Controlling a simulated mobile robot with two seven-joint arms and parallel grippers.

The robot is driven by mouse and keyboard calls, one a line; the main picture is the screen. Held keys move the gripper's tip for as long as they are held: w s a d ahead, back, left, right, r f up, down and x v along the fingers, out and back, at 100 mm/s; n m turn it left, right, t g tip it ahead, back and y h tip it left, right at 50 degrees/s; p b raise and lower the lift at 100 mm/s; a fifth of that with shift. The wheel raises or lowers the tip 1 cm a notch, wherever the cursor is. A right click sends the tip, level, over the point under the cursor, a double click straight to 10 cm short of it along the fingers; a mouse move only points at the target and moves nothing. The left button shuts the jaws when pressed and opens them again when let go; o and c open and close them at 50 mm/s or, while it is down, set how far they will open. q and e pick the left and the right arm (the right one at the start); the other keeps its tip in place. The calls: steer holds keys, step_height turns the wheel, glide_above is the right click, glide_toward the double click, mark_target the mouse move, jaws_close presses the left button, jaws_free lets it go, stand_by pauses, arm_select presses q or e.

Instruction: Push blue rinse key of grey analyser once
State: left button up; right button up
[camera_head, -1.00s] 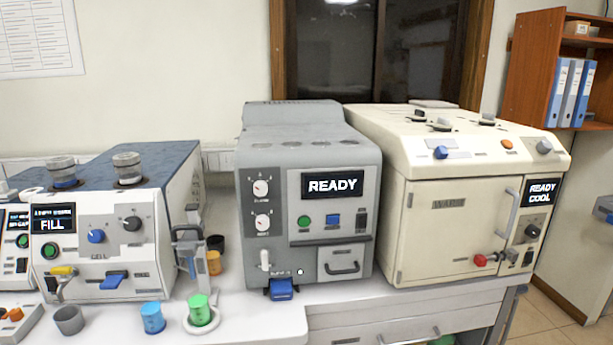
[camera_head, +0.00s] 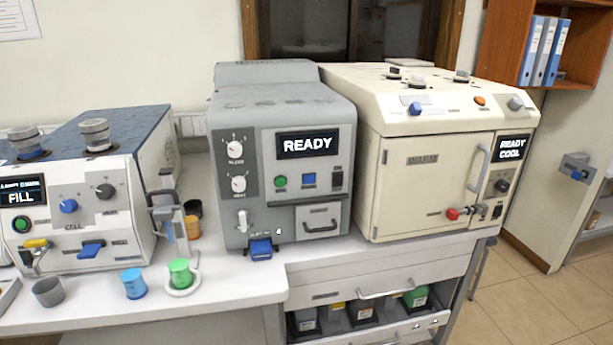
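The grey analyser (camera_head: 228,205) stands on the white bench in the middle of the view. Its dark screen (camera_head: 307,143) reads READY. Below the screen is a square blue key (camera_head: 309,180), between a round green button (camera_head: 280,182) and a dark switch (camera_head: 337,181). A second blue part (camera_head: 261,249) sticks out low at the front edge. The small labels are too blurred to read, so I cannot confirm which one says rinse. Neither of my grippers is in view.
A white analyser (camera_head: 125,220) with a FILL screen stands left, a cream oven-like unit (camera_head: 400,190) right. A grey cup (camera_head: 48,292), blue cup (camera_head: 134,284) and green cup (camera_head: 180,273) stand near the bench's front edge. Open floor (camera_head: 520,290) lies at right.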

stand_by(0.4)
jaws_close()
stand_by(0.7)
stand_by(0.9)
